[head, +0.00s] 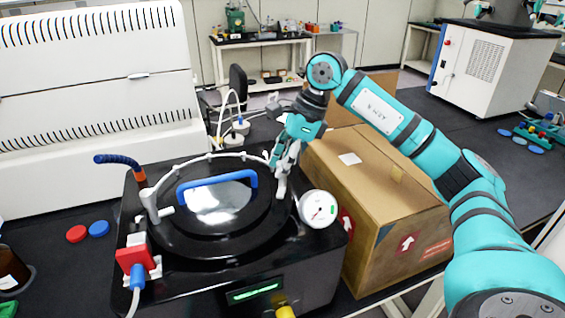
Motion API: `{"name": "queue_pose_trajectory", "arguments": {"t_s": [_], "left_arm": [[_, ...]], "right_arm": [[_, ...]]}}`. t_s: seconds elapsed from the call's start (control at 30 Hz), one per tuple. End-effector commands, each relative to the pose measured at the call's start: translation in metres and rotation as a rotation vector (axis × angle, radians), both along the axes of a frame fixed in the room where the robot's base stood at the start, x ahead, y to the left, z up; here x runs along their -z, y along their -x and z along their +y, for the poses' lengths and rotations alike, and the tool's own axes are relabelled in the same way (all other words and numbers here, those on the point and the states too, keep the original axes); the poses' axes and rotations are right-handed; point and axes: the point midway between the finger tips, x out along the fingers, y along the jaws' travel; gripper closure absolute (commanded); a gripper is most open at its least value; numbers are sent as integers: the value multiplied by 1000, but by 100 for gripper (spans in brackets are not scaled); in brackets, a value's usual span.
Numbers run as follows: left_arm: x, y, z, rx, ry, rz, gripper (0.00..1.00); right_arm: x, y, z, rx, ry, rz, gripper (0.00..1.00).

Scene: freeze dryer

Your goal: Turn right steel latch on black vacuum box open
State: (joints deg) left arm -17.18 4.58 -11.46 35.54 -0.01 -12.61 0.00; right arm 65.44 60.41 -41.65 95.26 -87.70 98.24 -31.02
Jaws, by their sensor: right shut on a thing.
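The black vacuum box (258,265) stands in the middle of the bench. Its round black lid (249,218) has a blue handle (216,181) and a light metal hoop along its far edge. The right steel latch (282,186) is at the right side of the lid, partly covered by my fingers. My right gripper (283,166) comes down over it from above and is shut on it. A second, left latch (150,206) sits at the lid's left side. My left gripper is not in view.
A pressure gauge (318,209) is close to the right latch. A cardboard box (380,205) stands just right of the vacuum box, under my right arm. A red connector (135,258) is at the front left. A white machine (95,80) is behind on the left.

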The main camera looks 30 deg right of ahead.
Motion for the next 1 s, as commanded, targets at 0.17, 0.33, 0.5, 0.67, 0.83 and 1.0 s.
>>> {"name": "queue_pose_trajectory", "arguments": {"t_s": [0.17, 0.33, 0.5, 0.67, 0.83, 1.0], "left_arm": [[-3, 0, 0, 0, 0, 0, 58], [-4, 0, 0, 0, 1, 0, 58], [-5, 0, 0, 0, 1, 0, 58], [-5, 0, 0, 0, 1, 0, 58], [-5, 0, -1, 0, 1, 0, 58], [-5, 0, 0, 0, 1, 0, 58]], "right_arm": [[-3, -1, -1, -129, -1, -6, 100], [-3, -1, 0, -223, -1, -6, 100], [-3, -1, -1, -281, 1, -7, 100], [-3, -1, -1, -308, 1, -7, 100], [-3, -1, -1, -316, 1, -8, 100], [-3, -1, -1, -316, 1, -8, 100]]}}
